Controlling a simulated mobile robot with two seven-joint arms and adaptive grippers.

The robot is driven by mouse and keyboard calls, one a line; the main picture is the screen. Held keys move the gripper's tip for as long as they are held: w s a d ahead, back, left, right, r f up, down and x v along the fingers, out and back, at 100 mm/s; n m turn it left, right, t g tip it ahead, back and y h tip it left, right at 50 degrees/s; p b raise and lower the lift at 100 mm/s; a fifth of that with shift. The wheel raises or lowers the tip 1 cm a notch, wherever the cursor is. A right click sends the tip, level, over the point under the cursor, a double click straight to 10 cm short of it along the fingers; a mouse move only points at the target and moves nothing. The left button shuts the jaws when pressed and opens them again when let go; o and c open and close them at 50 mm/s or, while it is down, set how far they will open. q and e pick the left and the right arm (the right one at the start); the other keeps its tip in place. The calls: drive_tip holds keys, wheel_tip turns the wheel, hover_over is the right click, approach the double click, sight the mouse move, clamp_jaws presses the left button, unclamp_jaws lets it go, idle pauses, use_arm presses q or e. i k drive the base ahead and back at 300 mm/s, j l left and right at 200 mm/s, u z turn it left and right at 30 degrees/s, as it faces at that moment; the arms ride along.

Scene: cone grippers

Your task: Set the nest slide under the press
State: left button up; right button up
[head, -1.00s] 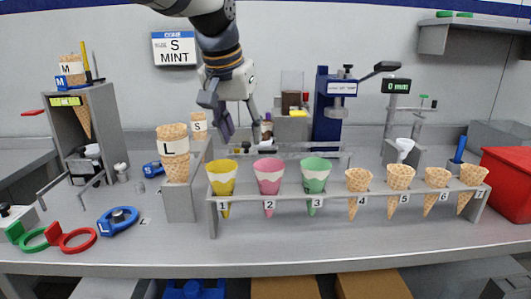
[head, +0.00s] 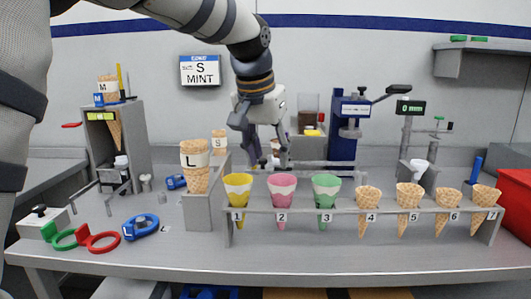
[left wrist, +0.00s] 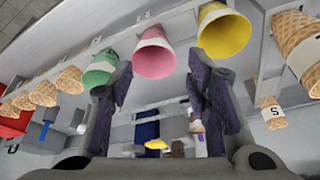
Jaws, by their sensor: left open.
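The blue press (head: 347,130) stands at the back of the bench, right of centre, with a black lever handle on top. Its blue body also shows in the left wrist view (left wrist: 148,130). Grey rails (head: 300,164) run behind the cone rack toward the press. I cannot pick out the nest slide surely; the rack and my gripper cover part of that area. My left gripper (head: 264,148) points down, open, behind the rack and left of the press. In the left wrist view (left wrist: 160,92) nothing is held between its spread fingers.
A grey rack (head: 340,209) holds yellow, pink and green sleeved cones and several bare ones in front of my gripper. A big L cone (head: 195,170) stands left of it. A dispenser stand (head: 133,140) is at left, a red box (head: 515,205) at right.

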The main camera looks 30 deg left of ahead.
sight(270, 168)
drive_tip(key=i+j, duration=0.8)
drive_tip(key=j, duration=0.1)
